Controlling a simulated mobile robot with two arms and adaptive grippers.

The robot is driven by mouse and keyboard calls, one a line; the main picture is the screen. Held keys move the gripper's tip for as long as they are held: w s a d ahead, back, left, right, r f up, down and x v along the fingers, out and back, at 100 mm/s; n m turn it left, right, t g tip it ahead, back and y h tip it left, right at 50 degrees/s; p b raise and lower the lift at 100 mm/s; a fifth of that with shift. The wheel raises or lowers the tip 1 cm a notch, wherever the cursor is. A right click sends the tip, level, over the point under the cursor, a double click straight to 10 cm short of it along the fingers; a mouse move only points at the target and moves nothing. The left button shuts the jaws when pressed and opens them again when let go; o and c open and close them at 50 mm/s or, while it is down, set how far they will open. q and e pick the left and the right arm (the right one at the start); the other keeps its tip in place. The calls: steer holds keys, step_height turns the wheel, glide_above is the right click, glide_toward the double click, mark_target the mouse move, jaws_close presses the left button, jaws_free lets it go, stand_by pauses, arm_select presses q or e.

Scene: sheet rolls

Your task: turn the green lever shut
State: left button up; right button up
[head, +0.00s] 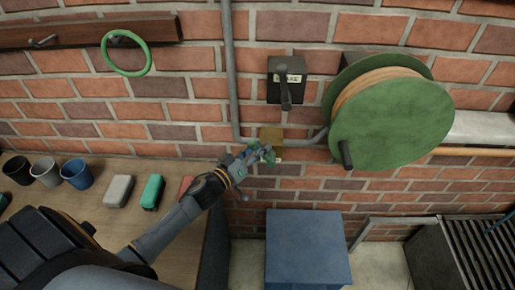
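A brass-coloured valve block (271,134) sits on the brick wall, where a grey pipe from above and a pipe from the reel meet. A small green part, apparently the green lever (269,154), shows just below it. My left gripper (261,156) is right at this green part, its arm coming up from the lower left. The fingers overlap the lever and hide much of it. I cannot tell whether they touch or grip it. My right gripper is not in view.
A black box with a dark handle (285,88) and a green reel (392,125) with a black crank are on the wall nearby. A green ring (127,53) hangs at upper left. Cups and blocks stand on the wooden bench (100,225). A blue box (307,250) stands below.

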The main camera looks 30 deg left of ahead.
arm_select(q)
jaws_close()
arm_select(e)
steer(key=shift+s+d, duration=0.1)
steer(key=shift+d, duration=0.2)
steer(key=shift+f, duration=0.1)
